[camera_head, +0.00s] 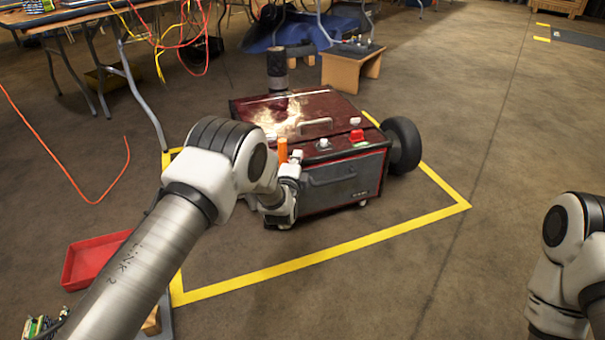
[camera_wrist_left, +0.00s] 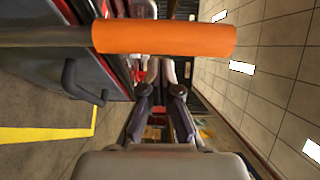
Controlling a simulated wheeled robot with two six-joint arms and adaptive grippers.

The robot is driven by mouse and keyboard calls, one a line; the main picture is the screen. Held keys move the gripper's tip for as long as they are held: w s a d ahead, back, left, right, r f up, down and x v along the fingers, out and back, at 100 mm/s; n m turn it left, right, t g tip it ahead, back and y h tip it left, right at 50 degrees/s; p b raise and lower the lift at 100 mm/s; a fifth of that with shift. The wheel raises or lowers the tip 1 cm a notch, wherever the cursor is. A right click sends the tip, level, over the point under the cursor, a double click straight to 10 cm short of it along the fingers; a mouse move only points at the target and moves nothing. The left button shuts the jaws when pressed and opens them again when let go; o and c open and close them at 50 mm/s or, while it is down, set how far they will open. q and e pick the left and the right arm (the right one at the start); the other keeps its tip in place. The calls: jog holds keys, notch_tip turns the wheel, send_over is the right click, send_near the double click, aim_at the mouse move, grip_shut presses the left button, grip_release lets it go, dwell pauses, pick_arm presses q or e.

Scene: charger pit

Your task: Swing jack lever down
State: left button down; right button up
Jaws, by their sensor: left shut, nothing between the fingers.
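The jack lever stands upright at the front left of the dark red machine (camera_head: 343,187). Its orange grip (camera_head: 283,150) rises above the machine's front edge. In the left wrist view the orange grip (camera_wrist_left: 165,38) lies across the top of the picture on a grey rod. My left gripper (camera_head: 291,170) is beside the lever at the machine's front. In the left wrist view its fingers (camera_wrist_left: 161,85) are shut and empty, below the grip with a gap in the picture. Real contact cannot be told. My right arm shows at the right edge; its gripper is out of view.
A yellow floor line (camera_head: 330,257) frames the machine. A black wheel (camera_head: 402,146) stands at its right side. A red tray (camera_head: 92,262) lies on the floor at the left. A wooden stool (camera_head: 352,68) stands behind. The floor at the right is clear.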

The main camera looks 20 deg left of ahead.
pick_arm(q)
jog(key=shift+s+a+r, duration=0.1)
jog(key=shift+s+a, duration=0.3)
jog(key=shift+a, duration=0.35)
pick_arm(e)
jog(key=shift+w+f, duration=0.15)
jog(key=shift+f, duration=0.35)
